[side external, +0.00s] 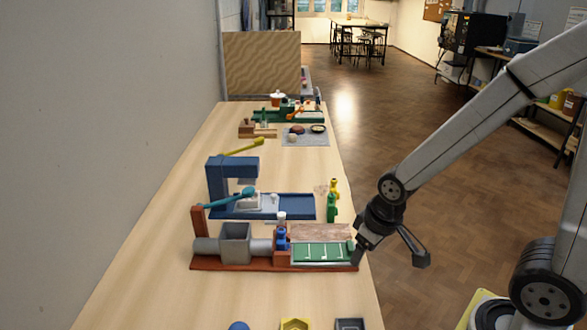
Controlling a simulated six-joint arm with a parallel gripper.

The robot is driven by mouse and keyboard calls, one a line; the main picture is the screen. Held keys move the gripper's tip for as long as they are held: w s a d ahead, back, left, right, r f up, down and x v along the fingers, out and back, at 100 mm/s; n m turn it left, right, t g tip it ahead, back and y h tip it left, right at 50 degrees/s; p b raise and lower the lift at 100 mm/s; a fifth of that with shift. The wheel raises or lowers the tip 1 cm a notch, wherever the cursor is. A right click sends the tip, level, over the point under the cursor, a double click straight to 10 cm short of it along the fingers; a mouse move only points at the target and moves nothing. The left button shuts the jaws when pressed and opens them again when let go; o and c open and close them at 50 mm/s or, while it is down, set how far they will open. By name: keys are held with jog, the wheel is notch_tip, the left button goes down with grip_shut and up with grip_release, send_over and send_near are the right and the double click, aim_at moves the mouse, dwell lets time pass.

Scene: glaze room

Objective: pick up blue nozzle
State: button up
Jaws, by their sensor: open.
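A rounded blue piece (238,326) is at the bottom edge of the view on the table, mostly cut off by the frame. Another small blue part (282,239) sits upright at the middle of the red-brown machine (230,264), beside its grey barrel. I cannot tell for sure which of the two is the blue nozzle. My gripper (391,259) is open with nothing visible between its fingers. It is by the table's right edge, just right of the machine's green tray, and apart from both blue pieces.
A yellow hexagonal piece (295,324) and a dark square piece (349,324) are right of the rounded blue one. Behind the machine stand a blue press (228,168) and a green bottle (331,208). The table's left side is clear.

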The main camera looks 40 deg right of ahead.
jog(key=shift+o, duration=0.3)
dwell(0.4)
jog(key=m+t+y, duration=0.6)
jog(key=m+y, duration=0.4)
jog(key=m, duration=1.6)
send_near(284, 236)
jog(key=shift+w+a+f, duration=0.25)
jog(key=shift+a+f, duration=0.5)
jog(key=shift+a, duration=0.15)
jog(key=shift+w+d+m+t, duration=0.25)
jog(key=shift+d+m+t, duration=0.05)
jog(key=shift+m+t, duration=0.2)
jog(key=shift+x, duration=1.3)
